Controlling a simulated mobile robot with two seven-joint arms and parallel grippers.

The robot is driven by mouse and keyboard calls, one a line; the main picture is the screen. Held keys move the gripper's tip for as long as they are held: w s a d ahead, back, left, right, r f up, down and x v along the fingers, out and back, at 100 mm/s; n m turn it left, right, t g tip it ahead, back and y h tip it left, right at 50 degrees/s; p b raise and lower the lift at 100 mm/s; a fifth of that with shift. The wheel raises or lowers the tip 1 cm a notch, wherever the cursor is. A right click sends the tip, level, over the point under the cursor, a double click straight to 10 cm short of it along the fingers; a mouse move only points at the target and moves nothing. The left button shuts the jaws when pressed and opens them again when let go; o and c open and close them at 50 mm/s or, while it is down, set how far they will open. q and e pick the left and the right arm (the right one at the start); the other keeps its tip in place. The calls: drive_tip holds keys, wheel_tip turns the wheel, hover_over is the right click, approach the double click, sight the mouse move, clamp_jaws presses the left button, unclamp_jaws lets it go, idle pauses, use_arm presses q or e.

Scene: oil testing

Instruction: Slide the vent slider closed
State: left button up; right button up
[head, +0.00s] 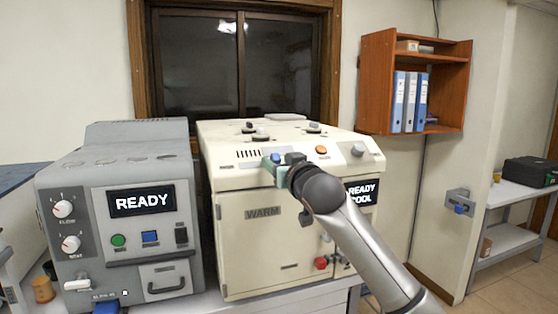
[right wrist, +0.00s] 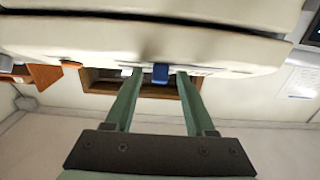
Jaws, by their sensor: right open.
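The vent slider is a small blue knob (head: 275,157) on the sloped upper front of the cream WARM machine (head: 240,250), just right of the dark vent slots (head: 248,154). My right gripper (head: 273,168) reaches up to it from the front right. In the right wrist view, the blue knob (right wrist: 160,74) lies between the two green fingertips of the open right gripper (right wrist: 160,80), with a gap on each side. I cannot tell how deep the knob sits between the fingers. My left gripper is not in view.
An orange button (head: 321,150) and a knob (head: 358,150) sit right of the slider. A grey machine (head: 125,210) with a READY display stands at the left. My right arm partly hides the machine's front and display. A wooden shelf (head: 378,85) hangs behind at the right.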

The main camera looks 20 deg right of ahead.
clamp_jaws()
idle(0.5)
idle(1.0)
